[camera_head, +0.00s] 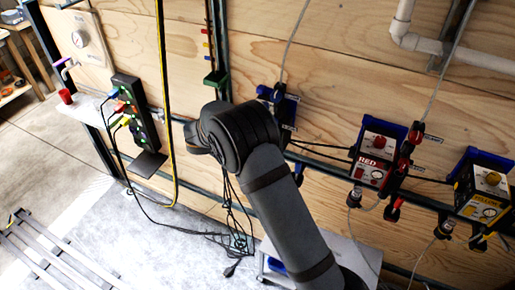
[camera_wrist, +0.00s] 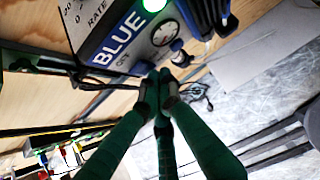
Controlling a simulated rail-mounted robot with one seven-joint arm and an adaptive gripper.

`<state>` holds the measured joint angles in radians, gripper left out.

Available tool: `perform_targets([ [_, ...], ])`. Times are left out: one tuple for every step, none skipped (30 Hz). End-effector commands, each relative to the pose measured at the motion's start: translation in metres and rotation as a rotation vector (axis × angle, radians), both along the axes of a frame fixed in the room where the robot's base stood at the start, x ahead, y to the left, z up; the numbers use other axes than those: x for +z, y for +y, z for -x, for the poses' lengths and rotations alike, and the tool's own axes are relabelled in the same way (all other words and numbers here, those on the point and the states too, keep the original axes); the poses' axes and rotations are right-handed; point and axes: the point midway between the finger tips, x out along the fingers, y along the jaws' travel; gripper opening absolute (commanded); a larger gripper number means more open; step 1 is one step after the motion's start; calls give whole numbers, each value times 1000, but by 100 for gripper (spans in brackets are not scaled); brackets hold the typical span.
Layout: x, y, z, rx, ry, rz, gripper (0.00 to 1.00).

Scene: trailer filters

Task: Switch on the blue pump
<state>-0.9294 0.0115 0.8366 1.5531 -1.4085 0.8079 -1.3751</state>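The blue pump (camera_wrist: 125,45) fills the top of the wrist view, with its "BLUE" label, a round dial and a bright green light (camera_wrist: 154,4) glowing at the top edge. In the head view the blue pump (camera_head: 287,103) is on the wooden wall, mostly hidden behind my arm. My gripper (camera_wrist: 161,78) is in front of the pump's lower part in the wrist view; its fingertips come together with nothing visible between them. I cannot tell whether they touch the pump. My gripper is hidden behind my arm in the head view.
The red pump (camera_head: 373,155) and yellow pump (camera_head: 484,185) hang to the right, with tubes and cables around them. A black power strip (camera_head: 136,110) with coloured plugs is on the left wall. Loose black cables (camera_head: 232,225) hang below the arm.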

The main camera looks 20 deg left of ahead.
Motion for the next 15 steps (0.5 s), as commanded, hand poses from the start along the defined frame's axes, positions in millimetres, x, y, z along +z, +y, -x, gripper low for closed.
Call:
perform_targets([
  [4, -3, -3, -6, -2, 0, 0],
  [5, -3, -3, -6, -2, 0, 0],
  [5, -3, -3, -8, -2, 0, 0],
  [5, -3, -4, -8, -3, 0, 0],
  [6, -3, -4, -7, -3, -1, 0],
  [7, -3, -4, -7, -3, -1, 0],
  [7, -3, -4, -7, -3, -1, 0],
  [8, -3, -4, -7, -3, -1, 0],
  [10, -3, -4, -8, -3, -2, 0],
  [11, -3, -4, -8, -3, -2, 0],
  [13, -4, -4, -8, -3, -2, 0],
  [15, -4, -4, -8, -3, -2, 0],
  [17, -4, -4, -8, -3, -2, 0],
  [18, -4, -4, -8, -3, -2, 0],
  [20, -4, -5, -9, -3, -2, 0],
])
